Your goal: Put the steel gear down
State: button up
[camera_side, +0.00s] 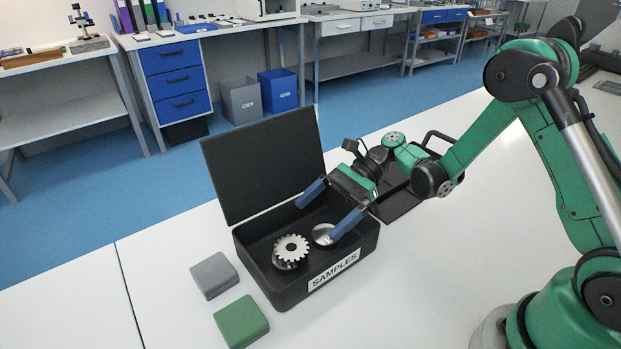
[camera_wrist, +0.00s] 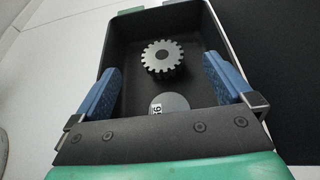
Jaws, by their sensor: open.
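The steel gear (camera_side: 292,248) lies inside the open black samples box (camera_side: 290,296), towards its left end in the side view. It seems to rest on a round piece partly hidden under it. In the wrist view the gear (camera_wrist: 162,57) is ahead of the fingers, near the middle of the box. A round metal disc (camera_side: 324,235) with a label (camera_wrist: 157,108) is also in the box, nearer my gripper. My gripper (camera_side: 330,208) is open, its blue fingers (camera_wrist: 165,85) wide apart at the box, with nothing held between them.
The box's lid (camera_side: 265,165) stands open at the back. A grey block (camera_side: 214,275) and a green block (camera_side: 241,322) lie on the white table left of the box. A black item (camera_side: 405,203) with a handle is behind my wrist.

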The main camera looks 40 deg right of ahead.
jog(key=v, duration=0.7)
jog(key=shift+r, duration=0.3)
jog(key=s+r+n+t+h, duration=0.2)
jog(key=n+h, duration=0.4)
jog(key=n, duration=0.3)
jog(key=s+r+n+t+h, duration=0.3)
jog(key=s+n+t+h, duration=0.2)
jog(key=n+h, duration=0.2)
jog(key=shift+r+n, duration=0.3)
jog(key=shift+n, duration=0.7)
